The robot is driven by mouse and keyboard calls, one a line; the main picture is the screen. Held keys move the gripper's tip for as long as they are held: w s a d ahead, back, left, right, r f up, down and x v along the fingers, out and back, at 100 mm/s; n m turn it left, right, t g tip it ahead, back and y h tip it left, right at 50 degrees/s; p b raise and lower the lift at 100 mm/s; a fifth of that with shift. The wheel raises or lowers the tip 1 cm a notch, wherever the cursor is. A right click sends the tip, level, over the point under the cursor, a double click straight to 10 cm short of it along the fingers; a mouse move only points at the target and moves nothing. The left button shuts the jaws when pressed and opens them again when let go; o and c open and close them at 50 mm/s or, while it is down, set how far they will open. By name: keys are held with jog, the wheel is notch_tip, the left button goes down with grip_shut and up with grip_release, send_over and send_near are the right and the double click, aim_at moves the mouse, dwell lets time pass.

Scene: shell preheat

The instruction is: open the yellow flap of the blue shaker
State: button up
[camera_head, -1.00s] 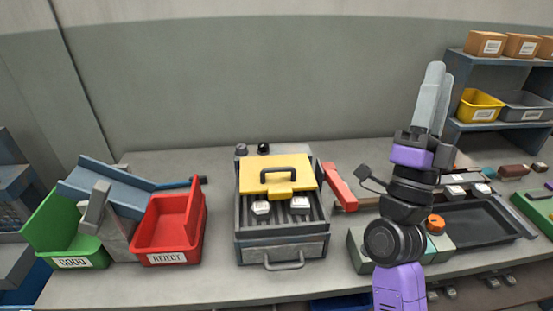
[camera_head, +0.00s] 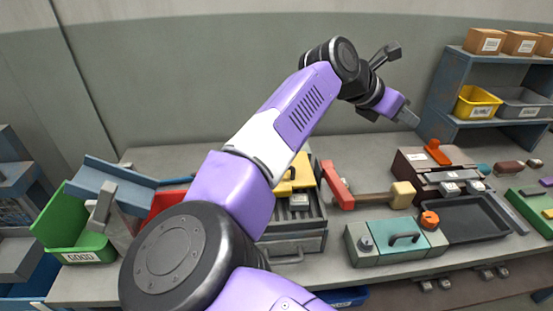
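The shaker shows as a dark grey, slightly bluish box (camera_head: 291,242) at the centre of the bench, with a handle on its front. Its yellow flap (camera_head: 304,167) lies over the top rear part, with a dark handle on it. My arm crosses in front and hides the left half of the shaker and much of the flap. A small pale block is visible in the shaker beside my arm. My gripper (camera_head: 408,116) is up and to the right of the flap, clear of it, pointing down to the right. Its fingers are too small to tell open from shut.
A red bar (camera_head: 337,185) and a wooden-handled tool (camera_head: 402,195) lie right of the shaker. Beyond are a teal-lidded box (camera_head: 388,243), a dark tray (camera_head: 478,222) and a brown box (camera_head: 410,170). A green bin (camera_head: 62,235) and red bin (camera_head: 166,203) stand left. A shelf stands back right.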

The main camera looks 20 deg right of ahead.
jog(key=w+a+f+m+y, duration=0.1)
jog(key=w+a+f+y, duration=0.2)
jog(key=a, duration=0.6)
jog(key=w+a+f+m+t+y, duration=0.15)
jog(key=a+y, duration=0.25)
jog(key=a, duration=0.4)
jog(key=w+a+f+m+y, duration=0.2)
jog(key=w+a+f+y, duration=0.15)
jog(key=a, duration=0.55)
jog(key=shift+n+y, duration=0.25)
jog(key=shift+y, duration=0.1)
jog(key=shift+p+x, duration=0.95)
jog(key=shift+x, duration=2.4)
jog(key=shift+w+d, duration=0.15)
jog(key=shift+w, duration=0.05)
grip_shut()
jog(key=shift+r, duration=0.1)
